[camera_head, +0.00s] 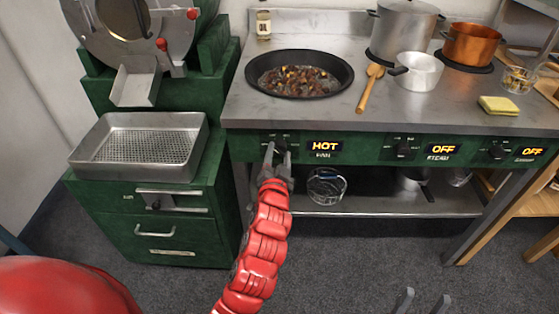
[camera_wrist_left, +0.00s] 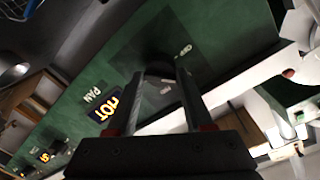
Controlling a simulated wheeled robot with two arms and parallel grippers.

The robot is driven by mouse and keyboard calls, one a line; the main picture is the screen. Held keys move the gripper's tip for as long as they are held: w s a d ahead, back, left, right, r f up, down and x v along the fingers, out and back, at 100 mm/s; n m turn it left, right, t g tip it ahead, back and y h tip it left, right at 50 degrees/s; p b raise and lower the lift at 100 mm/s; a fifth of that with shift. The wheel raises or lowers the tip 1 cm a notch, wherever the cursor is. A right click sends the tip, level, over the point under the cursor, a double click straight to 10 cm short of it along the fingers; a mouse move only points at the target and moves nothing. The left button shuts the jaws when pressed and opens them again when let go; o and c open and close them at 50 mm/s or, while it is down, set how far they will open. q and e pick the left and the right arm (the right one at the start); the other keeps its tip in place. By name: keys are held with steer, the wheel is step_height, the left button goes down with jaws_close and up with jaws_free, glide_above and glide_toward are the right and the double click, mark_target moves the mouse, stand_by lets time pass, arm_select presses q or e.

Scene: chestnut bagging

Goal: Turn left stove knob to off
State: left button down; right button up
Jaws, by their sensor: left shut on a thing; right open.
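The left stove knob (camera_head: 279,149) is on the green front panel, beside a lit display (camera_head: 325,146) reading HOT above the label PAN. My left gripper (camera_head: 276,160) is shut on this knob, with its fingers on either side of it. In the left wrist view the dark knob (camera_wrist_left: 160,72) shows between the two fingers, partly hidden by them. The HOT display also shows there, left of the fingers. My right gripper (camera_head: 424,302) is open and empty at the bottom edge of the head view, with only its fingertips showing.
A black pan (camera_head: 300,92) of chestnuts stands above the knob. Two more knobs (camera_head: 404,149) to the right have displays reading OFF. A wooden spoon (camera_head: 369,92), pots and a yellow sponge (camera_head: 498,105) are on the stovetop. A metal tray (camera_head: 193,142) sits on the green cabinet at left.

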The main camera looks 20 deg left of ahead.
arm_select(q)
steer(key=n+b, duration=0.2)
steer(key=n, duration=0.2)
steer(key=shift+a+f, duration=0.1)
steer(key=shift+a, duration=0.05)
steer(key=n+b, duration=0.1)
steer(key=n, duration=0.2)
steer(key=shift+t, duration=0.3)
steer(key=shift+n, duration=0.8)
steer(key=shift+f, duration=0.1)
steer(key=c, duration=0.7)
jaws_free()
steer(key=o, duration=0.4)
steer(key=shift+s, duration=0.1)
steer(key=shift+c, duration=0.2)
